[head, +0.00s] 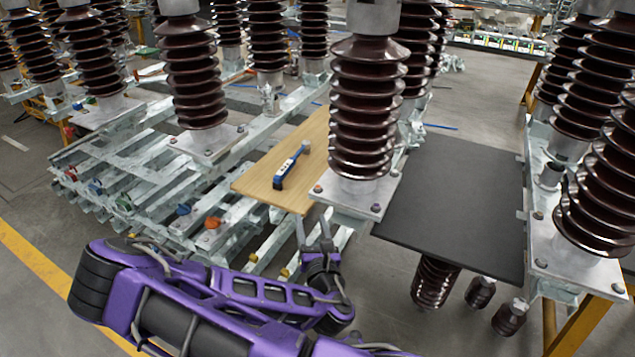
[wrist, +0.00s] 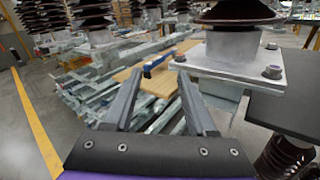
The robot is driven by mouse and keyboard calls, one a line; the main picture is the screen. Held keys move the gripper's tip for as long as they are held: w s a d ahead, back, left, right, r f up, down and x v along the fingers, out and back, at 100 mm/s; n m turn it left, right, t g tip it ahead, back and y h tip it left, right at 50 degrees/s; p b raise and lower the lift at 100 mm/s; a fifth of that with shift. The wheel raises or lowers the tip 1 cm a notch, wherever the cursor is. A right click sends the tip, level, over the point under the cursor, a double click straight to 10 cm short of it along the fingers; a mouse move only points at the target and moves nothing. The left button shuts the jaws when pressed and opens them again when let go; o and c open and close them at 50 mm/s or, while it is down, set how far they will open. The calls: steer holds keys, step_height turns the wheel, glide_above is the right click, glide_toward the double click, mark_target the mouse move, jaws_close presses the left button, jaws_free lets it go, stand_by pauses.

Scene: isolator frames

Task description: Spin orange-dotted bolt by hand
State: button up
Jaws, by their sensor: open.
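The central insulator stands on a square metal base plate (head: 350,197) with bolts at its corners. The bolt at the plate's left corner (head: 318,188) shows a faint orange-brown tint. It seems to be the orange-dotted one, but it is too small to be sure. In the wrist view a bolt (wrist: 180,57) sits at the plate's left corner, just beyond my right fingertip. My gripper (head: 313,220) is open and empty, below and in front of that corner. In the wrist view its two fingers (wrist: 158,74) are spread apart, touching no bolt.
A wooden board (head: 262,182) with a blue-handled tool (head: 290,168) lies left of the plate. A black panel (head: 455,205) lies to the right. Metal beams (head: 140,190) with coloured ends fill the left. Other brown insulators (head: 190,75) stand around.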

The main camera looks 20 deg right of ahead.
steer(key=s+d+f+n, duration=0.2)
steer(key=s+d, duration=0.1)
steer(key=b, duration=0.9)
glide_toward(318, 190)
steer(key=shift+h, duration=0.3)
steer(key=x, duration=1.1)
steer(key=shift+w, duration=0.15)
steer(key=shift+a, duration=0.1)
jaws_close()
